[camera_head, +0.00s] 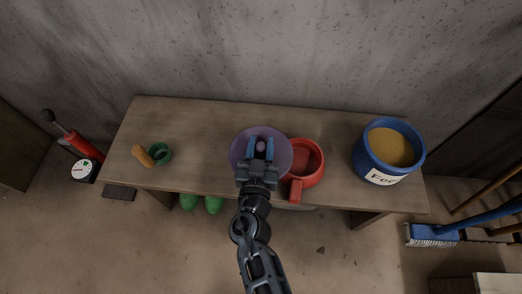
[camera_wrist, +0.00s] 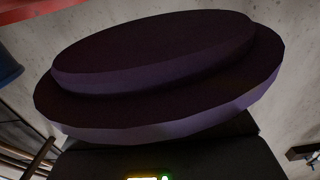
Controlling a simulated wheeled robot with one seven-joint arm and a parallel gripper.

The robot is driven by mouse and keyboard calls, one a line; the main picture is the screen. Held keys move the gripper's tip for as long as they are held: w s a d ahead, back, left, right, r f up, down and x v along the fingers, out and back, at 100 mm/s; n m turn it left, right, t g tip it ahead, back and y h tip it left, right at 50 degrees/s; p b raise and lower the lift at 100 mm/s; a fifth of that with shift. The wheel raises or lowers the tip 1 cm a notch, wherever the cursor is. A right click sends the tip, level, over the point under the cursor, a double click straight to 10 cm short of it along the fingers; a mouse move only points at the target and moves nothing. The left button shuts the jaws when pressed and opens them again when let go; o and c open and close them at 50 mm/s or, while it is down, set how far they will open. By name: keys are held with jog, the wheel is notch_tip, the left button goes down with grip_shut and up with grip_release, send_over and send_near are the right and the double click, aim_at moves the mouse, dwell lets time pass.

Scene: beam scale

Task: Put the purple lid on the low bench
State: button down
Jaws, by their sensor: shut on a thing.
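The purple lid (camera_head: 240,149) is round with a small knob and shows over the middle of the low bench (camera_head: 205,127) in the head view. My gripper (camera_head: 260,150) is shut on the lid, its blue fingers at the knob. In the wrist view the lid (camera_wrist: 160,75) fills most of the picture, dark and seen from close by; my fingertips are hidden there. I cannot tell from these views whether the lid touches the bench top. The bench surface under it is hidden.
A red pot (camera_head: 307,160) stands right beside the lid. A blue feed bucket (camera_head: 379,171) stands at the bench's right end. A green cup (camera_head: 159,154) and an orange-brown piece (camera_head: 143,156) are at the left. Bench top between cup and lid is clear.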

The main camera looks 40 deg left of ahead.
aim_at(261, 156)
jog(key=shift+f, duration=1.3)
jog(key=shift+f+b, duration=0.4)
jog(key=shift+b, duration=0.45)
jog(key=c, duration=0.7)
grip_release()
jog(key=shift+r, duration=0.15)
jog(key=shift+r+p, duration=0.45)
jog(key=shift+p, duration=0.4)
jog(key=b+v, duration=0.1)
jog(key=v, duration=1.1)
jog(key=shift+f, duration=0.15)
